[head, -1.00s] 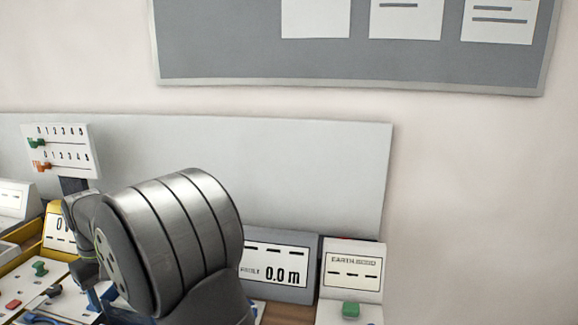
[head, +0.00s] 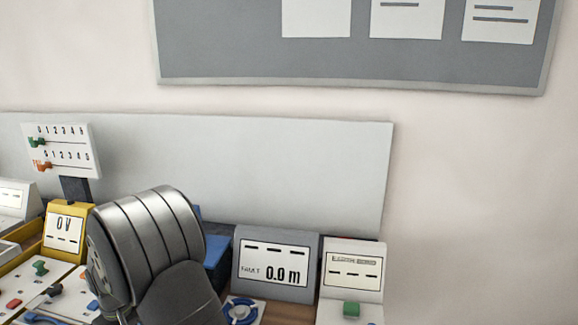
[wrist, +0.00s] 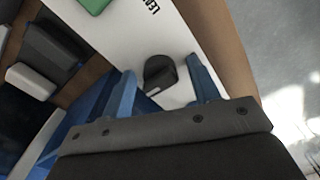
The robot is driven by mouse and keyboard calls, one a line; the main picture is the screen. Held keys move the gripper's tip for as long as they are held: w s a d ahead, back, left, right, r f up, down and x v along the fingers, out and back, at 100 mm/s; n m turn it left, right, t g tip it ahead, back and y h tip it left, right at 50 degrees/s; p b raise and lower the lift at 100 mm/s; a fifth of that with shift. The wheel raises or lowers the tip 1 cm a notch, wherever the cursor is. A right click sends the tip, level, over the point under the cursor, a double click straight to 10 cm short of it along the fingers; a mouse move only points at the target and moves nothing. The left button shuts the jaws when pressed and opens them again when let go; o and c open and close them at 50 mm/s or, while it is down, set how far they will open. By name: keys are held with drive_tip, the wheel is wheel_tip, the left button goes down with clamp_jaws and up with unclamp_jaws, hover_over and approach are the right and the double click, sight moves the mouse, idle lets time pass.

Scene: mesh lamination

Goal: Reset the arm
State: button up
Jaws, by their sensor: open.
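My gripper (wrist: 165,85) shows in the wrist view with its two blue fingers apart and nothing between them. Beyond the fingers is a white panel (wrist: 178,45) with a dark round knob (wrist: 160,72) on it, seen between the fingertips. I cannot tell how far the knob is from the fingers. In the head view my grey arm covers part of the bench, and the gripper itself is hidden.
In the head view a meter reading 0.0 m (head: 275,266) and a white box with a green button (head: 352,280) stand at right. A yellow-framed 0 V display (head: 66,232), a white control panel (head: 52,285) and a slider board (head: 62,150) are at left. A blue block (head: 216,250) stands behind my arm.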

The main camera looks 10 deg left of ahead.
drive_tip(key=m, duration=0.4)
drive_tip(key=shift+r, duration=0.25)
drive_tip(key=m, duration=0.4)
drive_tip(key=shift+m, duration=0.3)
drive_tip(key=m, duration=0.4)
drive_tip(key=shift+m, duration=1.9)
